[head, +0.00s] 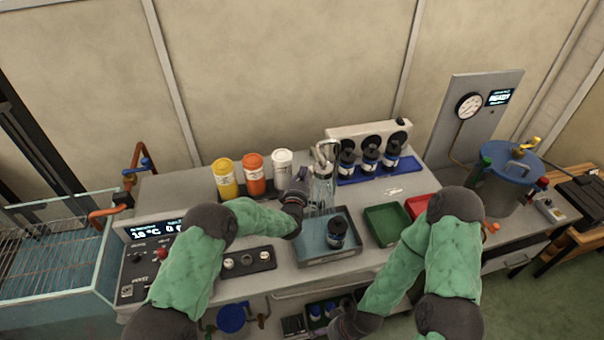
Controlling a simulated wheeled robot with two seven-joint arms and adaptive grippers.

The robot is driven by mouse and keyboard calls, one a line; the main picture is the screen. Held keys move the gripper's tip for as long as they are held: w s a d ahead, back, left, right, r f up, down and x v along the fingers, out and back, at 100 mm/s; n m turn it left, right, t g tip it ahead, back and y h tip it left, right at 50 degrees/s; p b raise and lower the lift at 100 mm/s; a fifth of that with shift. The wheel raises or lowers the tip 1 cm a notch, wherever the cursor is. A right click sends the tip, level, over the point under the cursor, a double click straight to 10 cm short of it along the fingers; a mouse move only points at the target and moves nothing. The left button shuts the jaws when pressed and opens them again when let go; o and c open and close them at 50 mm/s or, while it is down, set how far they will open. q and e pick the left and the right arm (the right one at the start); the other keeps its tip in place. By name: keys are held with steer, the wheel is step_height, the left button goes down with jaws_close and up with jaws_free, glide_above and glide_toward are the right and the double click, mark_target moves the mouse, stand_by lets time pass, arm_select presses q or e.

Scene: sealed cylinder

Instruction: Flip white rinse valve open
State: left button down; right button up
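I cannot clearly make out a white rinse valve handle. A pale metal rinse fixture (322,160) with a curved top stands at the back of the bench, above a blue-grey tray (318,258). A dark-capped bottle (337,232) stands upright in that tray. My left gripper (301,183) is just left of the fixture, pointing up; its fingers are small and dark, and I cannot tell whether they touch the fixture or hold anything.
Yellow (225,178), orange (254,173) and white (283,167) jars stand left of the fixture. Dark bottles stand on a blue rack (376,170) to its right. Green (386,224) and red (418,206) trays sit at right. A blue-lidded vessel (514,163) stands far right.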

arm_select(q)
steer(key=shift+s+d+b, duration=0.25)
steer(key=shift+s+b, duration=0.1)
steer(key=shift+b, duration=0.05)
steer(key=s+d+b, duration=0.3)
steer(key=d+b, duration=0.2)
steer(key=b, duration=0.1)
steer(key=shift+s, duration=0.2)
stand_by(0.5)
steer(key=shift+r, duration=0.15)
stand_by(0.4)
step_height(320, 180, up, 10)
stand_by(0.5)
steer(key=shift+f, duration=0.2)
